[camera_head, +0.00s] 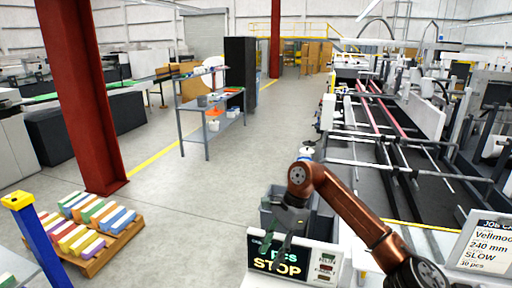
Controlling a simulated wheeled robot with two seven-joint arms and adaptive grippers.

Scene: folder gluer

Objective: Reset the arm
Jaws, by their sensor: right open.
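My right arm (345,205), copper-brown with dark joints, comes in from the lower right and bends down at its elbow. My right gripper (276,246) hangs at its end, greenish-grey with its fingers apart, in front of the display panel (295,262). It looks empty, and I cannot tell whether it touches the panel. The panel reads "PCS" and "STOP", with small buttons at its right side. My left arm and left gripper are not in view.
The folder gluer (400,150) with long rails fills the right side. A job card (485,245) stands at the lower right. A grey bin (272,207) is behind my gripper. A pallet of coloured stacks (95,262) and a red column (85,95) stand left.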

